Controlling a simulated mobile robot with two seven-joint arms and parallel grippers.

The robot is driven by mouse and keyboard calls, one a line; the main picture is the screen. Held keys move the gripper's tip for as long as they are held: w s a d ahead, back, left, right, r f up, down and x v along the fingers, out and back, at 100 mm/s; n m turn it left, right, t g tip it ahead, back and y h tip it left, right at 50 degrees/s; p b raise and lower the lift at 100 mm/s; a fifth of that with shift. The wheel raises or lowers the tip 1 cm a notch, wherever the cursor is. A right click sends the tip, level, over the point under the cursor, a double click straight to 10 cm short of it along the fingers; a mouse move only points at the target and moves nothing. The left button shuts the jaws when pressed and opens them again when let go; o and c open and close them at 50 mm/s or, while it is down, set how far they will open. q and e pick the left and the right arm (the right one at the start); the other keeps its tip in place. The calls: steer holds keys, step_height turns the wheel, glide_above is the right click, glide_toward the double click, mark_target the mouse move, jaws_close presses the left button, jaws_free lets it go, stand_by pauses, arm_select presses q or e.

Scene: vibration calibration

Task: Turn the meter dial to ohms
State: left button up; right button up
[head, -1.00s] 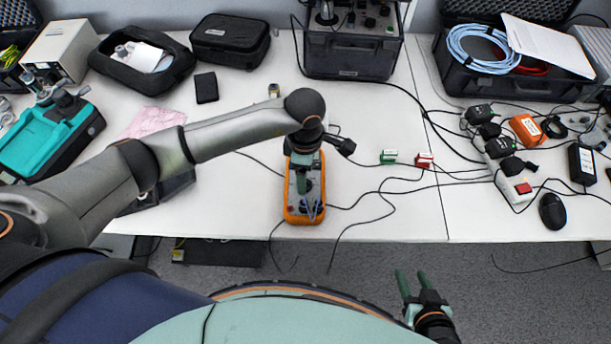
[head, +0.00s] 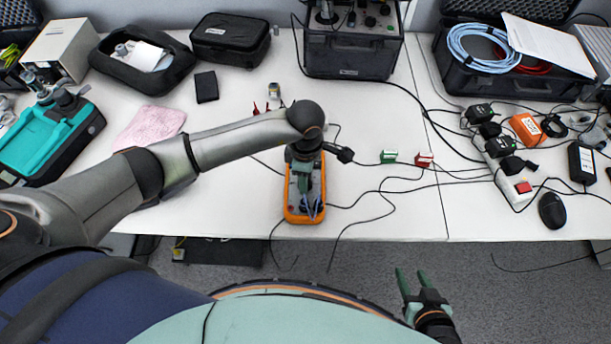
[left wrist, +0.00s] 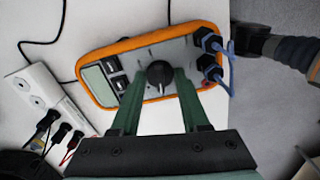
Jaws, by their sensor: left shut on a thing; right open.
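The orange-rimmed meter (head: 290,215) lies on the table near its front edge, partly covered by my left arm in the head view. In the left wrist view the meter (left wrist: 130,45) shows its grey face, a display and blue plugs at its right end. The black round dial (left wrist: 159,74) sits in the middle of that face. My left gripper (head: 306,187) is over the meter, and in the left wrist view its fingers (left wrist: 160,82) are closed on both sides of the dial. My right gripper (head: 411,271) is open and empty, in front of the table.
Cables run over the table around the meter. A green block (head: 388,157) and a red block (head: 424,160) lie to its right. A power strip (head: 510,182) and a mouse (head: 552,211) are further right. A pink cloth (head: 150,128) lies beyond my left arm.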

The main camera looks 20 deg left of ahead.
arm_select(q)
jaws_close()
steer(key=m+b, duration=0.4)
steer(key=shift+f, duration=0.15)
steer(key=m+b, duration=0.2)
steer(key=b, duration=0.1)
steer(key=shift+m, duration=0.4)
steer(key=shift+m+b, duration=0.4)
steer(key=shift+m, duration=0.1)
steer(key=shift+r, duration=0.2)
